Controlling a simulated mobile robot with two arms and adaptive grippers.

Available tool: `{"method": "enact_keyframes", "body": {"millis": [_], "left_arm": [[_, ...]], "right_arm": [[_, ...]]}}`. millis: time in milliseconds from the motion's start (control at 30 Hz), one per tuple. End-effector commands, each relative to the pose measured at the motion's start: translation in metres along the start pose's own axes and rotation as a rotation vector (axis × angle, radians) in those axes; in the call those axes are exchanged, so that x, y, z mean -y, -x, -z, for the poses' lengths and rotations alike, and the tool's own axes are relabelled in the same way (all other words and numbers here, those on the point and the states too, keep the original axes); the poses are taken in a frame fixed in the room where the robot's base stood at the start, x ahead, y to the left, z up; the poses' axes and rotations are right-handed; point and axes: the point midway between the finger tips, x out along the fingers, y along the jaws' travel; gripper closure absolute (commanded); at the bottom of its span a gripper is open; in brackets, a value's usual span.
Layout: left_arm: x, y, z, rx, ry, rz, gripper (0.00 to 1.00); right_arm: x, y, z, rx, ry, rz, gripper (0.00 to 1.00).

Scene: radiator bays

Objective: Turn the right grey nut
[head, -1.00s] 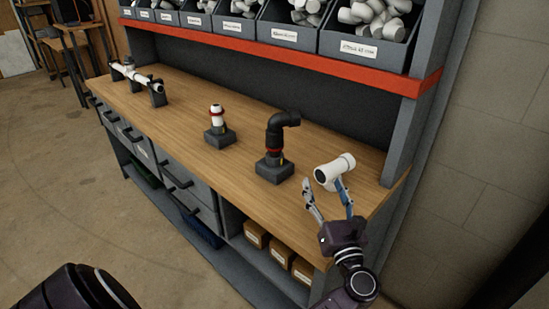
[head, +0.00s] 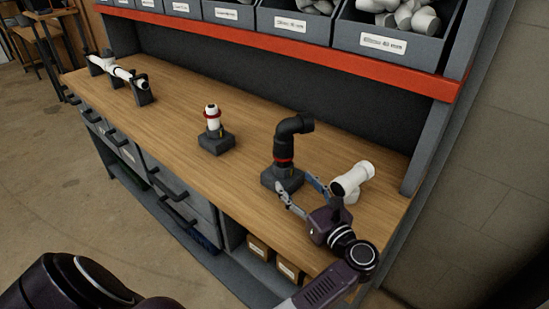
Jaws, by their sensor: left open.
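A white pipe (head: 122,74) lies across dark supports at the far left end of the bench. Grey fittings on it are too small to tell apart, so I cannot make out the right grey nut with certainty. Contact cannot be told. The gripper is far from the white pipe. My right gripper is out of view.
A white tee fitting (head: 352,178) stands just right of the gripper. A white post with a red ring (head: 212,118) stands on a dark base mid-bench. Bins of white fittings (head: 398,48) sit on the red-edged shelf above. The wooden top (head: 165,105) is clear between the stands.

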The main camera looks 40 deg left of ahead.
Motion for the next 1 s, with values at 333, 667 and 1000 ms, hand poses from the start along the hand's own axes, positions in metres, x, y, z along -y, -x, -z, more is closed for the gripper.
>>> {"method": "enact_keyframes", "body": {"millis": [333,667,1000], "left_arm": [[-0.001,-0.031,-0.004,0.004,-0.003,-0.002,0.41],[0.000,-0.074,-0.002,0.002,-0.002,0.001,0.41],[0.000,-0.078,0.000,0.000,0.000,0.001,0.41]], "right_arm": [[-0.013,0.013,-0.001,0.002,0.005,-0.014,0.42],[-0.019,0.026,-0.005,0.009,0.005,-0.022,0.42],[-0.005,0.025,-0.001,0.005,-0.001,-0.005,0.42]]}}
